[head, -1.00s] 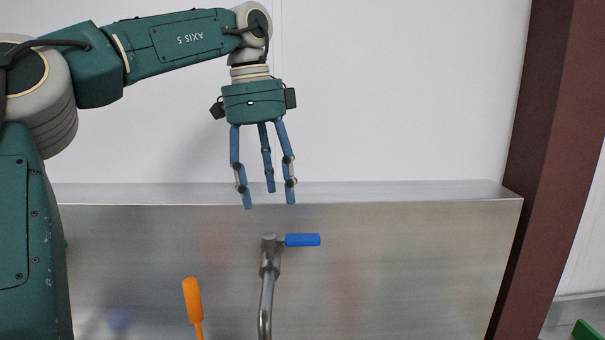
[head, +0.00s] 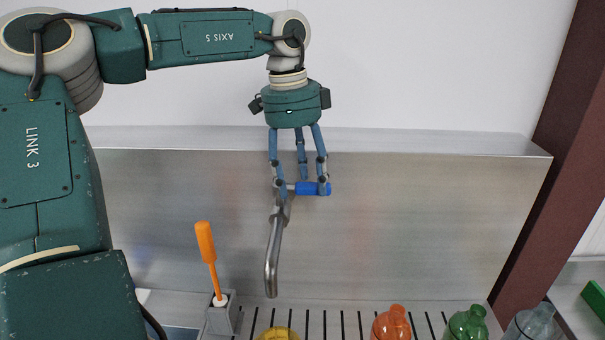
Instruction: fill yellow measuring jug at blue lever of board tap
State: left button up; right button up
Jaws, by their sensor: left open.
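The tap (head: 273,255) is a curved metal spout in front of a steel board (head: 420,220). Its blue lever (head: 312,188) points right from the top of the tap. My left gripper (head: 301,186) hangs down from above with its blue fingers spread open. Its fingertips are at the lever, with two fingers in front of it; I cannot tell whether they touch it. A yellow object (head: 278,334), likely the yellow measuring jug, shows only its top at the bottom edge, below the spout. My right gripper is not in view.
An orange-handled brush (head: 206,243) stands in a grey holder (head: 222,318) left of the tap. A dark red post (head: 560,150) rises at the right.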

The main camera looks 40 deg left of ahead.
pick_arm(q)
jog(key=shift+s+f, duration=0.1)
jog(key=shift+s, duration=0.25)
jog(key=c, duration=1.2)
jog(key=shift+c, duration=0.2)
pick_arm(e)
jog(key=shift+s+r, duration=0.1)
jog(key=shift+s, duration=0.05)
